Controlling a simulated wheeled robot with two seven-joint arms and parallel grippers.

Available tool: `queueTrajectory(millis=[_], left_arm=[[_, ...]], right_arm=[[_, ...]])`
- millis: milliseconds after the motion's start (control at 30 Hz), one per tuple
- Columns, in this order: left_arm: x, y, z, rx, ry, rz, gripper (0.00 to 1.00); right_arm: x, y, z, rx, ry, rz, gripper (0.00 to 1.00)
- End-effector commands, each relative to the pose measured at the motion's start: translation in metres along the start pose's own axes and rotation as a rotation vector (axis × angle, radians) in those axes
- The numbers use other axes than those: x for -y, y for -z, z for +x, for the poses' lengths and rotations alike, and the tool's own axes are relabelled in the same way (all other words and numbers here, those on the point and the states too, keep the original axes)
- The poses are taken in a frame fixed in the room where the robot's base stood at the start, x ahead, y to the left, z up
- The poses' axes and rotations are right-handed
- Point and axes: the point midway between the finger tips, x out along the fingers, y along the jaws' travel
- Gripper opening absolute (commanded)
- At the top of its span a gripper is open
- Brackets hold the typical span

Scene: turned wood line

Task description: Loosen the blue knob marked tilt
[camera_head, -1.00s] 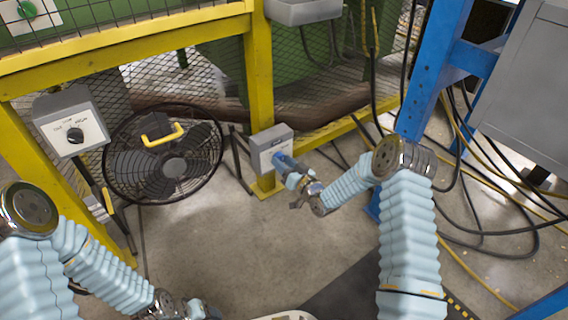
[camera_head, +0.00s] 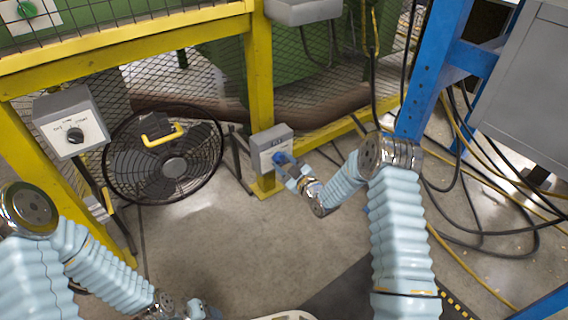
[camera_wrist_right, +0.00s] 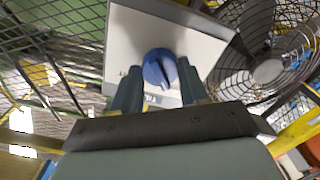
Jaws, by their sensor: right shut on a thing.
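The blue knob (camera_wrist_right: 158,70) sits on the pale face of a grey control box (camera_head: 271,141) on a yellow post. Letters beside it in the right wrist view are partly hidden, so I cannot read the full mark. My right gripper (camera_head: 284,166) is at the box front, its two fingers on either side of the knob and shut on it. In the head view the knob is mostly hidden by the fingers. My left gripper (camera_head: 197,309) is low at the bottom edge, away from the box, and its jaws are not clear.
A black floor fan (camera_head: 165,165) stands between the boxes. Yellow rails and mesh (camera_head: 150,35) are behind. A blue post (camera_head: 425,75) and loose cables (camera_head: 480,215) are at the right. The middle floor is clear.

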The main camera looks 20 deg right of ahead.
Motion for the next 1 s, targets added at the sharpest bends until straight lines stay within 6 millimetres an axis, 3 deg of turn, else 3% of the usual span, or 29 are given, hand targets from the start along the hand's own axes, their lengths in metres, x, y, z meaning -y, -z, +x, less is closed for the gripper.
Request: queueTrajectory(millis=[733,767,900,1000], left_arm=[[0.0,0.0,0.0,0.0,0.0,0.0,0.63],[0.0,0.0,0.0,0.0,0.0,0.0,0.63],[0.0,0.0,0.0,0.0,0.0,0.0,0.63],[0.0,0.0,0.0,0.0,0.0,0.0,0.63]], right_arm=[[0.0004,-0.0008,-0.0005,0.002,0.001,-0.084,0.13],[0.0004,-0.0008,-0.0005,0.002,0.001,-0.084,0.48],[0.0004,-0.0006,-0.0004,0.001,0.001,-0.083,0.69],[0.0003,-0.0005,-0.0003,0.001,0.001,-0.083,0.69]])
